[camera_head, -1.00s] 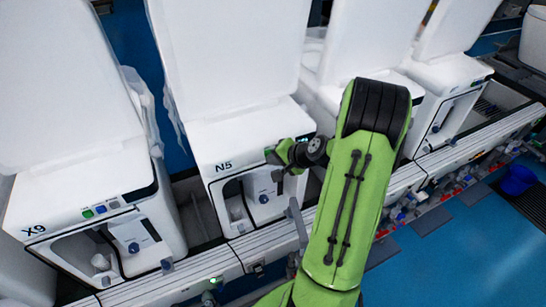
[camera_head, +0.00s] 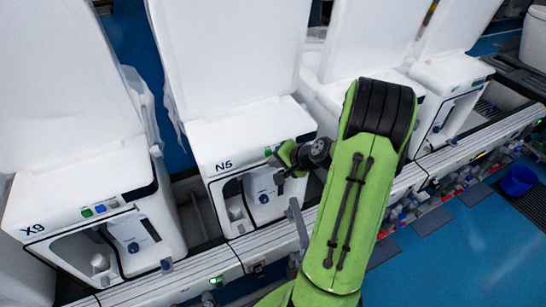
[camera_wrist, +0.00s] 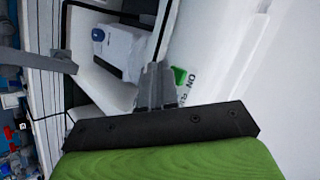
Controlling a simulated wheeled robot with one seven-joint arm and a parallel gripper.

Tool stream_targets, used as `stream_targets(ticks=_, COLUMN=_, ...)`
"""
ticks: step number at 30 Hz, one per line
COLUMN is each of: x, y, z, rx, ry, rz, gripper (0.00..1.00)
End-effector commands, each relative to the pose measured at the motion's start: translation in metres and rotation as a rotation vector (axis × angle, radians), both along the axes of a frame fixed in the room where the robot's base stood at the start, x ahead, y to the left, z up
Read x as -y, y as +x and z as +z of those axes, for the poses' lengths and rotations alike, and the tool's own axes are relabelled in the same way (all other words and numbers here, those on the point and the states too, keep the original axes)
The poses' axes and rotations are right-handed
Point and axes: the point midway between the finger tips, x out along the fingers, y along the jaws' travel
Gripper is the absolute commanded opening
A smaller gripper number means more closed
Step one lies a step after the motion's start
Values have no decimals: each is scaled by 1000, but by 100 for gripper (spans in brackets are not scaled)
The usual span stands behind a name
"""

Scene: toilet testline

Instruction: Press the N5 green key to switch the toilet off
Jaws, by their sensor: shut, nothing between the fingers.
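The N5 toilet (camera_head: 245,135) is the white unit in the middle of the head view, with its label on the front edge. Its green key (camera_wrist: 180,76) shows in the wrist view, just right of my fingertips, with lettering below it. A small green spot, apparently the same key (camera_head: 268,152), shows in the head view left of my wrist. My gripper (camera_wrist: 157,70) is shut and empty. It is beside the key, and I cannot tell whether it touches the panel. In the head view my gripper (camera_head: 280,181) hangs at the front right of N5, hiding part of the panel.
The X9 toilet (camera_head: 80,205) stands to the left with its own green and blue keys. More white toilets (camera_head: 450,75) stand to the right. A rail (camera_head: 230,258) runs along the front. A blue bucket (camera_head: 518,180) sits on the floor at the right.

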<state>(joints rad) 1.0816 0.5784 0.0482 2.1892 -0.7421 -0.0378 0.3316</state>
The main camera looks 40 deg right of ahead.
Motion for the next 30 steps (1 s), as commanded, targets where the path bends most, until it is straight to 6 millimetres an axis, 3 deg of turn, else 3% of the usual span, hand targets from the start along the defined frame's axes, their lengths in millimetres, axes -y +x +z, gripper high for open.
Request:
stream_targets(ticks=15, x=-15, y=-54, z=-2, rx=-1, ry=1, rz=-2, gripper=0)
stream_targets(ticks=30, x=-16, y=-56, z=0, rx=0, ry=1, rz=-1, gripper=0)
